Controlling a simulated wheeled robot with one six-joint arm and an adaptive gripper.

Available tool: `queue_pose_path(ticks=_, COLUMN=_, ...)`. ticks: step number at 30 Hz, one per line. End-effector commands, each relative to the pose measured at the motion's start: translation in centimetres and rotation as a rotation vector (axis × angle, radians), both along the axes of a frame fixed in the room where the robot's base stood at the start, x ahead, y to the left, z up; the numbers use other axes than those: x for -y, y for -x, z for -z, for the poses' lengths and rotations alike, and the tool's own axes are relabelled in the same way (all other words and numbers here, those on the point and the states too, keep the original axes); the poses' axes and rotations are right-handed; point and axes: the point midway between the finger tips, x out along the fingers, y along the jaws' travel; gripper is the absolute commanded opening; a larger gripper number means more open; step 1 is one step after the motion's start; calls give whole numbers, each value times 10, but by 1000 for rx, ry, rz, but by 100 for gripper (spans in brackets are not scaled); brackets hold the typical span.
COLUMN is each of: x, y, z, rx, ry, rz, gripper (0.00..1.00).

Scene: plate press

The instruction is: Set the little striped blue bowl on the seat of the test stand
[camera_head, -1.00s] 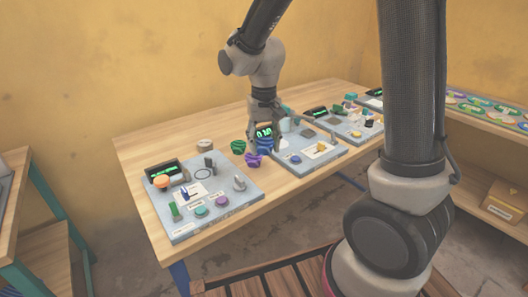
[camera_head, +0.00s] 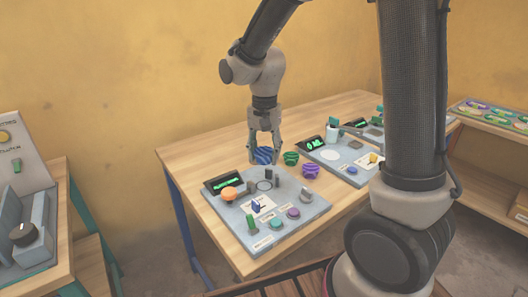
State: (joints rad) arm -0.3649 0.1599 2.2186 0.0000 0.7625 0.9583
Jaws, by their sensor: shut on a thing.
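The striped blue bowl (camera_head: 263,155) is between the fingers of my gripper (camera_head: 264,151), which points down and is shut on it. The bowl is just beyond the back edge of the nearest grey panel (camera_head: 291,212), low over the wooden table. I cannot tell whether it touches anything below. A dark ring outline (camera_head: 264,185) is on that panel, in front of the bowl. The round wooden disc seen earlier behind this panel does not show now; the bowl and fingers cover about that place. I cannot tell for sure which part is the test stand's seat.
A green bowl (camera_head: 290,158) and a purple bowl (camera_head: 310,171) stand close to the right of my gripper. The near panel bears a display (camera_head: 224,184), an orange knob (camera_head: 228,193) and several buttons. A second panel (camera_head: 352,172) lies further right. Bare table (camera_head: 203,156) lies to the left.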

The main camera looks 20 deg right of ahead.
Motion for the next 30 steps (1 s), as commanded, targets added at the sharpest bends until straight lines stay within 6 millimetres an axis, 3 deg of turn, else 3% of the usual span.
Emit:
queue_pose_path(ticks=5, x=0, y=0, z=9, rx=-1, ry=0, rz=10, gripper=34)
queue_pose_path(ticks=20, x=0, y=1, z=61, rx=-2, ry=1, rz=9, gripper=35)
queue_pose_path(ticks=22, x=0, y=1, z=67, rx=-3, ry=1, rz=9, gripper=37)
queue_pose_path(ticks=26, x=0, y=1, z=75, rx=-2, ry=0, rz=9, gripper=58)
queue_pose_path(ticks=28, x=0, y=1, z=77, rx=-2, ry=0, rz=9, gripper=53)
queue_pose_path(ticks=30, x=0, y=1, z=78, rx=-1, ry=0, rz=9, gripper=40)
